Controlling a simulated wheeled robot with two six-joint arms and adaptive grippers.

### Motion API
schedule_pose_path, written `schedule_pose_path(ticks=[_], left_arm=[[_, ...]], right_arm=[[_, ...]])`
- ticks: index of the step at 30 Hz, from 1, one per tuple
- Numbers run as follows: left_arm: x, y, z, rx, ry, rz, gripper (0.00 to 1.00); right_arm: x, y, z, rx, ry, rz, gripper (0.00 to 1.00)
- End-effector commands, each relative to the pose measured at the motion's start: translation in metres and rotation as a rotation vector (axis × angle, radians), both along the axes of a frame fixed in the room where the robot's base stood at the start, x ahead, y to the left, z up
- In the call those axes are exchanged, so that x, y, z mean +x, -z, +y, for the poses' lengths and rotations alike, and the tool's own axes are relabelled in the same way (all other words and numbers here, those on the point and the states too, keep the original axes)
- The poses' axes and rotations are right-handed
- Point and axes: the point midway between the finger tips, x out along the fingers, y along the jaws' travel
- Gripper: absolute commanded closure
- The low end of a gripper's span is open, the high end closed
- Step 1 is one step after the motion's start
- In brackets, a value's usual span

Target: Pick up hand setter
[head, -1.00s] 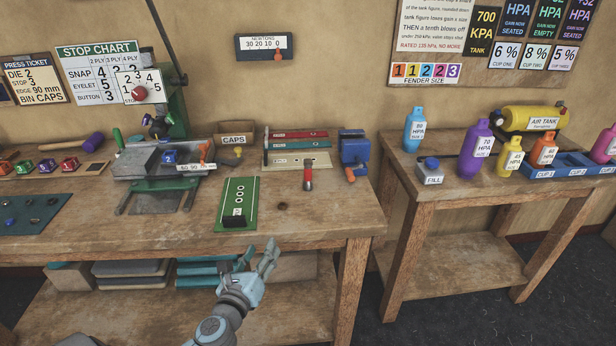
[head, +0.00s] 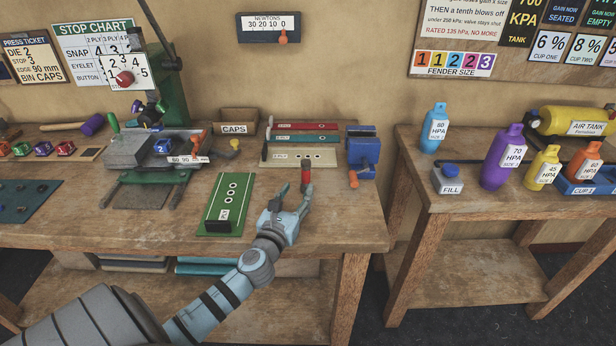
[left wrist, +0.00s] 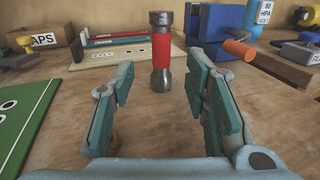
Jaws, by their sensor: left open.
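In the left wrist view the hand setter (left wrist: 161,52) stands straight ahead, centred between and just beyond the fingertips. My left gripper (head: 293,190) is open and empty, low over the bench, on the near side of the tool and not visibly touching it. Both fingers of the left gripper (left wrist: 160,85) show in the left wrist view. My right gripper is not in view.
A green board with holes (head: 226,204) lies left of my gripper. A blue clamp-like device with an orange handle (head: 362,152) stands behind right. Flat red, teal and cream strips (head: 300,155) lie behind the tool, with a CAPS box (head: 238,121) further left. The bench's front edge is close.

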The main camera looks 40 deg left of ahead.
Motion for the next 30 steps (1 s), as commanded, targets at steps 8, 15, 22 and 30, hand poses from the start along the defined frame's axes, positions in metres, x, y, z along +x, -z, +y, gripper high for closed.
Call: schedule_pose_path(ticks=[8, 15, 22, 30], left_arm=[[0.043, 0.0, 0.014, -0.002, 0.001, -0.002, 0.58], [0.072, 0.0, 0.022, -0.002, 0.005, 0.0, 0.58], [0.071, 0.0, 0.022, -0.002, 0.006, 0.0, 0.72], [0.071, 0.0, 0.022, -0.002, 0.006, 0.0, 1.0]], right_arm=[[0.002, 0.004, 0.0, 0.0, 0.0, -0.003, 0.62], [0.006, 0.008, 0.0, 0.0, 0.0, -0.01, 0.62], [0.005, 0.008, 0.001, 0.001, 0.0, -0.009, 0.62], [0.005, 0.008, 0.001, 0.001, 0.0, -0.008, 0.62]])
